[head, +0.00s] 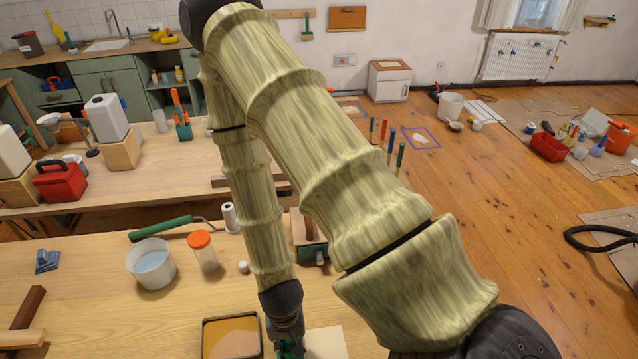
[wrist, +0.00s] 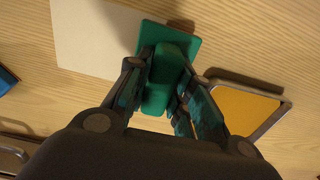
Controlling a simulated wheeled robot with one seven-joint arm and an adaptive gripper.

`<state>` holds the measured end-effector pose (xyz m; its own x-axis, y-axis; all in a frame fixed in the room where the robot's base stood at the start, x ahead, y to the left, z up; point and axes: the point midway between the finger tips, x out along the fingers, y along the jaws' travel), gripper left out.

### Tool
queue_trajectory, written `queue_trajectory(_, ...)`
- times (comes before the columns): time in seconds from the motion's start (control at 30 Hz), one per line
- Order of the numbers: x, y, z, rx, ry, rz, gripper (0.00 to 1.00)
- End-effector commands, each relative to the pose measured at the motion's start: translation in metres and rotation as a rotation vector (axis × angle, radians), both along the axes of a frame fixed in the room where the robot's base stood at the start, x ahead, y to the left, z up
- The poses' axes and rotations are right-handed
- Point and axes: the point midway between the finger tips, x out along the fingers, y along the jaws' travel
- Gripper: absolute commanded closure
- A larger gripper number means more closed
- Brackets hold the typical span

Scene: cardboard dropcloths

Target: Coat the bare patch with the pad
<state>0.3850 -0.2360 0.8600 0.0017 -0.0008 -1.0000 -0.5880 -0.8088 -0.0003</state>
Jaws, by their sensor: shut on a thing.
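My gripper (wrist: 163,75) is shut on the green handle of a green pad (wrist: 194,49). The pad's flat plate overlaps the right end of a pale board (wrist: 90,38). I cannot tell whether it touches the board. In the head view my gripper (head: 288,342) is low at the bottom edge, between a dark-rimmed tray (head: 204,338) of ochre coating and the pale board (head: 326,343). The tray also shows in the wrist view (wrist: 272,119), right of the gripper. I cannot make out a separate bare patch on the visible part of the board.
A white tub (head: 150,263), an orange-lidded jar (head: 202,252) and a green-handled roller (head: 160,229) stand or lie behind the tray. Wooden bars (head: 22,320) lie at the left. A blue item (wrist: 7,79) is at the wrist view's left edge. Table between tub and tray is clear.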

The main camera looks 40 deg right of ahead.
Motion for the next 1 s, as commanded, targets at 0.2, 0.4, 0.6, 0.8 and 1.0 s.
queue_trajectory(0.2, 0.0001, 0.0001, -0.0026, 0.000, 0.000, 0.000, 1.00)
queue_trajectory(0.4, -0.0001, 0.0001, -0.0026, 0.000, 0.000, 0.000, 1.00)
queue_trajectory(0.6, -0.0002, 0.0001, -0.0032, 0.000, 0.000, 0.000, 1.00)
queue_trajectory(0.8, -0.0002, 0.0000, -0.0066, 0.000, 0.000, 0.000, 1.00)
queue_trajectory(1.0, -0.0003, 0.0001, -0.0105, 0.001, 0.001, 0.000, 1.00)
